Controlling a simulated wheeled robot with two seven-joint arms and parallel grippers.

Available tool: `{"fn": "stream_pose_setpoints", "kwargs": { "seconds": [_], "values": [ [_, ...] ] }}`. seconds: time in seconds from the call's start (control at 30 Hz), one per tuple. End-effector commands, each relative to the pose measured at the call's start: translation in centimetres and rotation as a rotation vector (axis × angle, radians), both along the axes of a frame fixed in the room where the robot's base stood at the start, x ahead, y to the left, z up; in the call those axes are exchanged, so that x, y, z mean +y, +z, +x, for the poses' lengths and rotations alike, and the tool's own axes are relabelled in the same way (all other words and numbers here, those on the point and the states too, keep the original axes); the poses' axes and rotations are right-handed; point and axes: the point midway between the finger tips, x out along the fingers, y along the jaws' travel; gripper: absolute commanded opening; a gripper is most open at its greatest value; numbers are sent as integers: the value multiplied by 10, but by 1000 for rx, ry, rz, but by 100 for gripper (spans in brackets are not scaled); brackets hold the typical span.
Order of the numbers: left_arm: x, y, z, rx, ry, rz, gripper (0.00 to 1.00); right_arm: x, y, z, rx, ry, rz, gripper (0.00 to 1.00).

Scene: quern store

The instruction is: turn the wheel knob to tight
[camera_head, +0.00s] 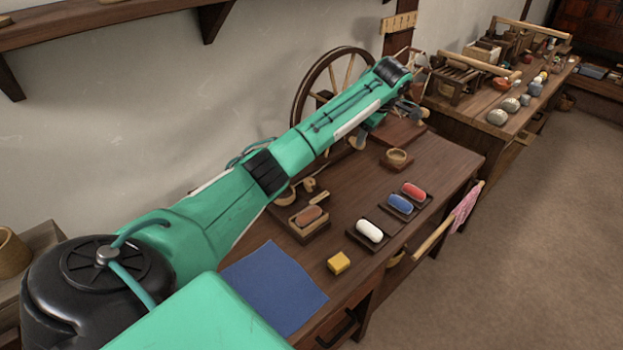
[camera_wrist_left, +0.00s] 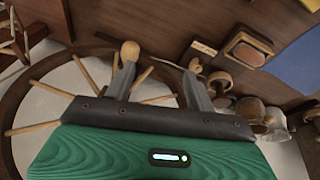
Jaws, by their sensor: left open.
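The spinning wheel (camera_head: 325,88) stands against the wall, partly behind my left arm. In the left wrist view its dark rim (camera_wrist_left: 52,70) and pale spokes fill the left side. A rounded wooden knob (camera_wrist_left: 130,50) shows at the tip of one finger; I cannot tell whether they touch. Another small wooden knob (camera_wrist_left: 195,65) shows by the other fingertip. I cannot tell which is the wheel knob, nor read its setting. My left gripper (camera_wrist_left: 160,68) is open, its fingers apart with nothing visibly held. My right gripper is not in view.
On the table (camera_head: 365,190) lie a blue cloth (camera_head: 273,288), a yellow block (camera_head: 339,263), a brown bar in a dish (camera_head: 308,216), white (camera_head: 370,231), blue (camera_head: 400,204) and red (camera_head: 414,191) bars, and a wooden bowl (camera_head: 396,159). A second table (camera_head: 460,118) stands beyond.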

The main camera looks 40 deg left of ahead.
Motion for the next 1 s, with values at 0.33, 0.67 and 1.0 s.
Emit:
{"fn": "stream_pose_setpoints", "kwargs": {
  "seconds": [0.33,0.67,1.0],
  "values": [
    [72,-55,-56,167,433,41,55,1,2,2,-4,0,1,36],
    [88,-80,-70,190,503,53,55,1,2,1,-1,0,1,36],
    [111,-146,-85,189,501,53,55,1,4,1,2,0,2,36]
  ]
}}
